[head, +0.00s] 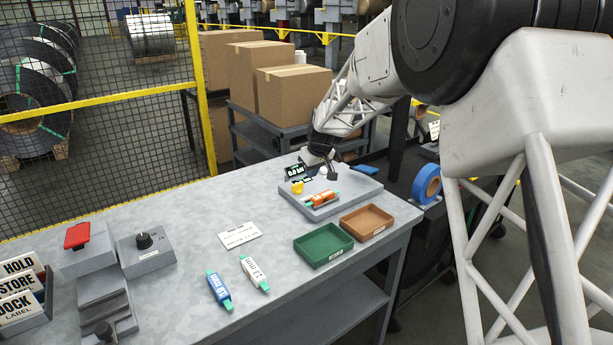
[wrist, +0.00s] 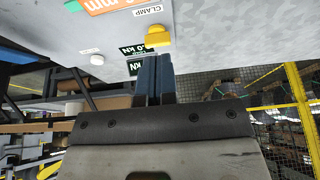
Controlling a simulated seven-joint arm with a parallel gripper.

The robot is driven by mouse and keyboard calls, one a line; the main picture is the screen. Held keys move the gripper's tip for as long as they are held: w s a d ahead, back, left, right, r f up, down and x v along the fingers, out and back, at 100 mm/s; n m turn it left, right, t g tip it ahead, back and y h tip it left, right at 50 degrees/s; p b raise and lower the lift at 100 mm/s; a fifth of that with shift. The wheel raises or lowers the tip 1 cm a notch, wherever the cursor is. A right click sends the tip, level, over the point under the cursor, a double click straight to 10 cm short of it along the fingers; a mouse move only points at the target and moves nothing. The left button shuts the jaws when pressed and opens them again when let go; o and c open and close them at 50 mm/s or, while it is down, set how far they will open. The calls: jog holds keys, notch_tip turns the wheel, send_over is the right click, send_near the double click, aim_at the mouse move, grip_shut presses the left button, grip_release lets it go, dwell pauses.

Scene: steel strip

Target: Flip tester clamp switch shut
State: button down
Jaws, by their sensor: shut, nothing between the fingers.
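The tester (head: 345,205) is a grey block at the far end of the bench. Its yellow clamp switch (head: 297,187) is on the left side, and it also shows in the wrist view (wrist: 158,37) beside the CLAMP label (wrist: 147,10). An orange specimen with green ends (head: 323,197) lies on the tester. My gripper (wrist: 153,58) is shut and empty, its blue fingertips close to the yellow switch; I cannot tell whether they touch it. In the head view the arm partly covers the tester's back. The switch's exact position is too small to tell.
A green tray (head: 323,261) and a brown tray (head: 367,236) stand in front of the tester. Blue (head: 219,290) and white (head: 254,273) specimens and a white card (head: 239,235) lie on the bench. The tester's dark display (head: 295,171) stands near my gripper.

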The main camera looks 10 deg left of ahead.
send_near(295, 193)
jog(key=f, duration=0.3)
jog(key=d+f, duration=0.1)
jog(key=shift+s+f, duration=0.2)
jog(key=shift+s, duration=0.15)
jog(key=shift+w+a, duration=1)
jog(key=shift+a, duration=0.05)
